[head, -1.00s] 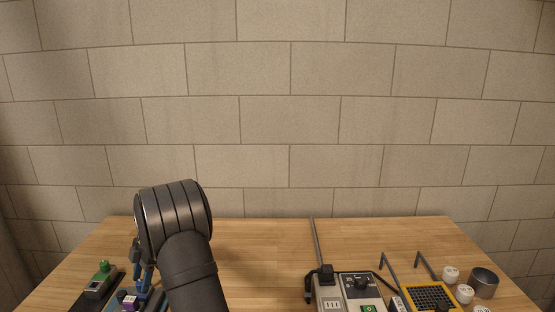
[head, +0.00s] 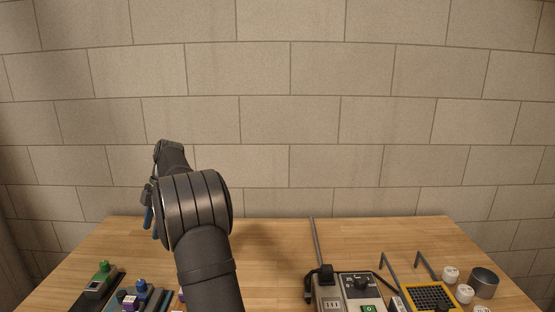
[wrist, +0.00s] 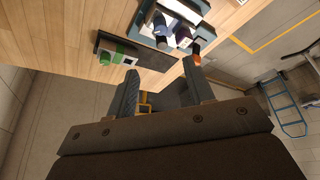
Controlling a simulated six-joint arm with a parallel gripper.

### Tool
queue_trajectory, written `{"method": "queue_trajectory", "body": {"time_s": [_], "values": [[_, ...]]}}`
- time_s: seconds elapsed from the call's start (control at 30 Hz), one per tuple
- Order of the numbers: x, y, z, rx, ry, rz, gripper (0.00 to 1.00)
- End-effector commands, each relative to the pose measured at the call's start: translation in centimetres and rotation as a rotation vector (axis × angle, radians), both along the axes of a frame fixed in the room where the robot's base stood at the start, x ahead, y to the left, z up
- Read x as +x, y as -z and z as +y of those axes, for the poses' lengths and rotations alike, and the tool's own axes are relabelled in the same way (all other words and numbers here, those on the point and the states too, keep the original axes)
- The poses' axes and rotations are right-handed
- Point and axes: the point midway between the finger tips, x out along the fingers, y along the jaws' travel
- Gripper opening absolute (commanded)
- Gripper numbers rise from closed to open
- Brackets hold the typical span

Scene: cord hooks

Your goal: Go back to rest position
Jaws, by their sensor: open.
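My gripper (head: 150,218) is raised above the left part of the wooden table in the head view, with its blue fingers pointing down. In the wrist view, the two fingers (wrist: 162,80) are spread apart with nothing held between them. My dark arm covers part of the table's left side. Two slender grey hooks (head: 386,262) (head: 424,264) stand at the right of the table.
A green-topped device (head: 101,279) on a black strip and a blue rack (head: 155,299) stand at front left. A power box (head: 327,291) with a dark plug, a yellow-framed grid (head: 432,297), white jars (head: 450,274) and a grey cup (head: 484,282) stand at right.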

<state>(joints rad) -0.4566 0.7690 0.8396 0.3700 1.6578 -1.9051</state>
Motion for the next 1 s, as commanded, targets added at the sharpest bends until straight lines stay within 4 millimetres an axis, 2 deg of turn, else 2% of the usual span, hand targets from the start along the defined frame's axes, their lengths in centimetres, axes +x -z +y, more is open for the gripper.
{"method": "queue_trajectory", "body": {"time_s": [0.03, 0.1, 0.8, 1.0], "values": [[-0.6, 1.5, 0.4, -0.006, -0.003, 0.012, 0.48], [-1.0, 2.8, 0.8, -0.006, -0.003, 0.011, 0.48], [-4.9, 15.9, 4.5, -0.005, -0.003, 0.01, 0.48], [-4.9, 15.6, 4.4, -0.002, 0.201, 0.007, 0.48]]}}
